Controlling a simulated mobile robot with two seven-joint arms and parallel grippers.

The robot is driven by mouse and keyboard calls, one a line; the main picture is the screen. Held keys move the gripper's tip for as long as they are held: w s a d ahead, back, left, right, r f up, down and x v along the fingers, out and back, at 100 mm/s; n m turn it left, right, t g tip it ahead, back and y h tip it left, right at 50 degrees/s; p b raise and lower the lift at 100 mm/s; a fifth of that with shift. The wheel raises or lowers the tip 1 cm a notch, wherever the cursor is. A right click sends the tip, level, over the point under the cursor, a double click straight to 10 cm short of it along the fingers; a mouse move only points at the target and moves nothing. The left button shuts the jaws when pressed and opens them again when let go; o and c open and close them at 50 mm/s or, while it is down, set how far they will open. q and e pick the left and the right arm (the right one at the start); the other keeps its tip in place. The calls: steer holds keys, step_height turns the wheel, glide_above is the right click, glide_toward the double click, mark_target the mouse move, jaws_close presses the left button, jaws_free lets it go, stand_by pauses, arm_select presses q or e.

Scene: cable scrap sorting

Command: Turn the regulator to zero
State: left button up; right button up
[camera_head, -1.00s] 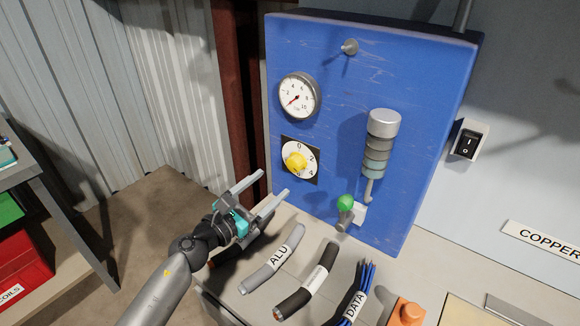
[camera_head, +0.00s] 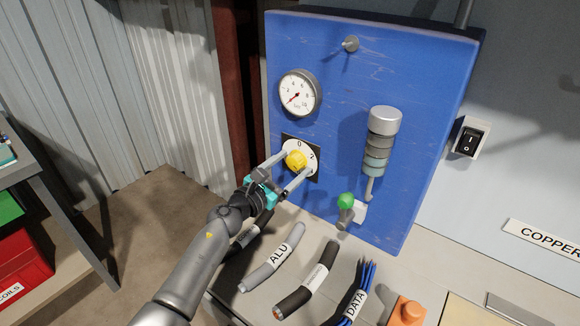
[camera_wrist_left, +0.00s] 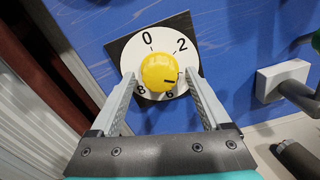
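The regulator is a yellow knob (camera_head: 295,159) on a white numbered dial (camera_head: 298,145) on the blue panel. It also shows in the left wrist view (camera_wrist_left: 159,72), where its dark mark points right and slightly down, away from the 0 at the upper left. The 4 is hidden there behind the right finger. My left gripper (camera_head: 294,163) is open, its fingers reaching up to the dial on either side of the knob. In the left wrist view the left gripper (camera_wrist_left: 161,77) shows gaps between both fingers and the knob. My right gripper is not in view.
A round gauge (camera_head: 299,93) sits above the dial, its needle pointing lower left. A green-knobbed lever (camera_head: 345,201) is to the right. Cable pieces, including one labelled ALU (camera_head: 272,257), lie on the bench below my left arm. A wall switch (camera_head: 469,140) is further right.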

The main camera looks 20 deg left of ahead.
arm_select(q)
jaws_close()
stand_by(0.5)
steer(key=shift+n, duration=0.3)
steer(key=n+p, duration=0.1)
steer(key=n, duration=0.4)
steer(key=shift+d, duration=0.1)
steer(key=n+p, duration=0.1)
steer(key=n, duration=0.5)
steer(key=shift+s+d+n+p, duration=0.1)
steer(key=shift+n+p, duration=0.2)
steer(key=n+p, duration=0.1)
steer(key=n, duration=0.5)
steer(key=shift+r+p, duration=0.1)
steer(key=shift+p, duration=0.3)
steer(key=n+p, duration=0.1)
steer(key=n, duration=0.4)
steer(key=shift+n+p, duration=0.3)
steer(key=shift+n, duration=0.1)
jaws_free()
steer(key=shift+r, duration=0.1)
